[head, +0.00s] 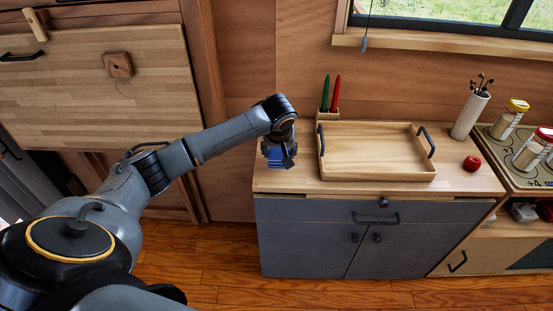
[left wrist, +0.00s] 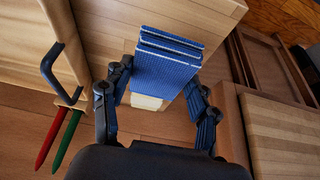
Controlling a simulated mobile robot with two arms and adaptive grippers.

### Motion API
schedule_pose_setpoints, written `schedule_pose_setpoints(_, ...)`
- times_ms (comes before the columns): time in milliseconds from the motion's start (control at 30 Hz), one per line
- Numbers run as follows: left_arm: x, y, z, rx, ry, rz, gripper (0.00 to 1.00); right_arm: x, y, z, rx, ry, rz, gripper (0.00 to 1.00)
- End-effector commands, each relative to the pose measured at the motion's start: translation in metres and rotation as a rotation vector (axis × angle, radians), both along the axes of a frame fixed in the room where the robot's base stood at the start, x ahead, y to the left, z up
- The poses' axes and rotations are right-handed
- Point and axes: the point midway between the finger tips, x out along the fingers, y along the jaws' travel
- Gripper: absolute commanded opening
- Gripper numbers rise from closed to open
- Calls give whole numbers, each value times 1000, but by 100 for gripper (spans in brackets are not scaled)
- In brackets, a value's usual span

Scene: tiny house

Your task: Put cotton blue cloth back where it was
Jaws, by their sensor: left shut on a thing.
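The folded blue cloth (head: 278,158) is held by my left gripper (head: 279,151) at the left end of the wooden counter (head: 300,183). In the left wrist view the cloth (left wrist: 166,70) shows as a stack of blue layers between the two dark fingers of the left gripper (left wrist: 160,92). A small cream-coloured patch (left wrist: 146,101) shows just under its near edge. The gripper points down. I cannot tell whether the cloth touches the counter or hangs just above it. My right gripper is not in view.
A wooden tray (head: 376,175) with dark handles stands right of the cloth and looks empty. Behind it a small holder (head: 328,114) carries a red and a green candle. A red round item (head: 472,163) and a white utensil holder (head: 470,115) stand farther right, beside jars (head: 509,117).

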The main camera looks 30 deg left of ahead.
Motion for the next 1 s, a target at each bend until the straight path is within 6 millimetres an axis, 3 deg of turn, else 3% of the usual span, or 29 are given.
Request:
schedule_pose_setpoints(267, 8, 16, -22, 1, 3, 1, 34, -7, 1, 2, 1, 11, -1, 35)
schedule_pose_setpoints(467, 7, 14, -46, 0, 0, 0, 34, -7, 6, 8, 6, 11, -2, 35)
schedule_pose_setpoints(867, 7, 13, -53, -1, 0, 0, 34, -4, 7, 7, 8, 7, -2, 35)
schedule_pose_setpoints(900, 7, 13, -52, -1, -1, -2, 67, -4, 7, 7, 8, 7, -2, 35)
schedule_pose_setpoints(1000, 7, 13, -52, 0, 0, -1, 82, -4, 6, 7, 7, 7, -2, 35)
